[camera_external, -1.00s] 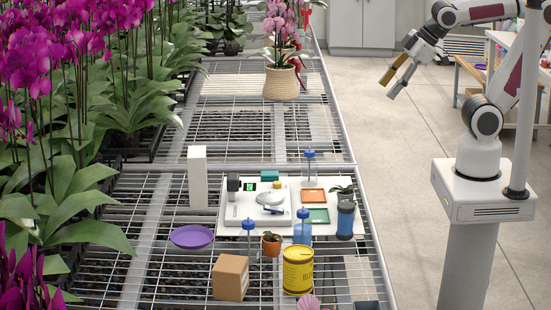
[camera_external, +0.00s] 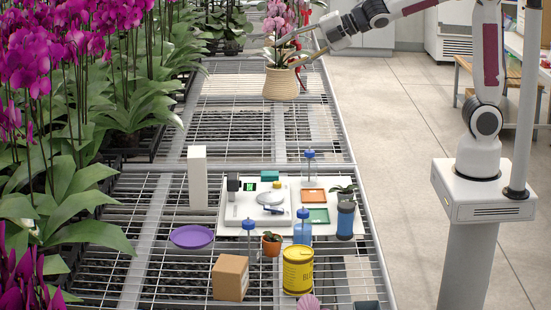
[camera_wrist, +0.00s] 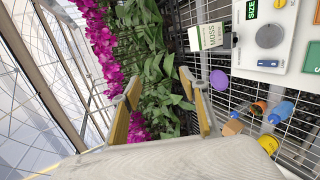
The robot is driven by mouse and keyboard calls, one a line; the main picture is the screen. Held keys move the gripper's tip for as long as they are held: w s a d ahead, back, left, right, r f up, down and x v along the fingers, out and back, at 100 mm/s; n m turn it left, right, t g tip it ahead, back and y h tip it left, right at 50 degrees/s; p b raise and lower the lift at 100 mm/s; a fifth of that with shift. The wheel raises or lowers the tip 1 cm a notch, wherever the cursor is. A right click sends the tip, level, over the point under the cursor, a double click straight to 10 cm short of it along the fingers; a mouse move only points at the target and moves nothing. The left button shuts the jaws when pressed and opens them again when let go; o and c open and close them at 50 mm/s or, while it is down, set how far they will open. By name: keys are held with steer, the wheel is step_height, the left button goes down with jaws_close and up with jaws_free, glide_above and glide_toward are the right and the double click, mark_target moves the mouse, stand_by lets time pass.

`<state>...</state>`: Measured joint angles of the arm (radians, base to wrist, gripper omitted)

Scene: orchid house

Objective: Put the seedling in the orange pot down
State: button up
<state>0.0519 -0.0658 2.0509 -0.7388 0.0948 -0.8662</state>
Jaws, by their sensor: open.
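The orange pot (camera_external: 271,249) with a small green seedling (camera_external: 271,237) stands upright on the wire bench in the external view, between a blue-capped tube and a blue bottle. In the wrist view the orange pot (camera_wrist: 259,107) is small, at the right. My gripper (camera_external: 281,53) is open and empty, raised high over the far part of the bench, in front of the potted pink orchid in the picture and well away from the orange pot. In the wrist view my gripper's fingers (camera_wrist: 160,84) are spread wide with nothing between them.
A white board (camera_external: 240,229) holds a scale, an orange tray (camera_external: 313,196) and a green tray (camera_external: 317,215). A purple saucer (camera_external: 192,237), cardboard box (camera_external: 230,278), yellow tin (camera_external: 298,271) and white carton (camera_external: 197,178) stand around. The bench's middle stretch is bare.

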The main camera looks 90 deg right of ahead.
steer(key=w+a+f+n+t+y, duration=0.1)
steer(key=w+a+f+n+y, duration=0.15)
steer(key=w+n, duration=0.3)
steer(key=w+a+f+n+y, duration=0.1)
steer(key=w+a+n+y, duration=0.1)
steer(key=w+a+n, duration=0.4)
steer(key=w+a+f+n+g+y, duration=0.2)
steer(key=w+a+f+n+y, duration=0.25)
steer(key=f+n, duration=0.45)
steer(key=s+a+f+n+g+y, duration=0.1)
steer(key=s+a+f+n+g, duration=0.1)
steer(key=f+n, duration=0.3)
steer(key=s+a+f+n+g+y, duration=0.2)
steer(key=s+f+n+g, duration=0.3)
steer(key=f, duration=0.7)
steer(key=s+a+f+n+g+y, duration=0.1)
steer(key=s+a+f+n+g, duration=0.1)
steer(key=f+n, duration=0.4)
steer(key=shift+s+f+g+y, duration=0.2)
steer(key=shift+s+f+g, duration=0.25)
steer(key=shift+f+g, duration=0.2)
steer(key=shift+s+f+g+y, duration=0.2)
steer(key=shift+s+f+g, duration=0.3)
steer(key=shift+f, duration=0.2)
steer(key=shift+a, duration=0.1)
steer(key=shift+x, duration=1.25)
steer(key=shift+w, duration=0.1)
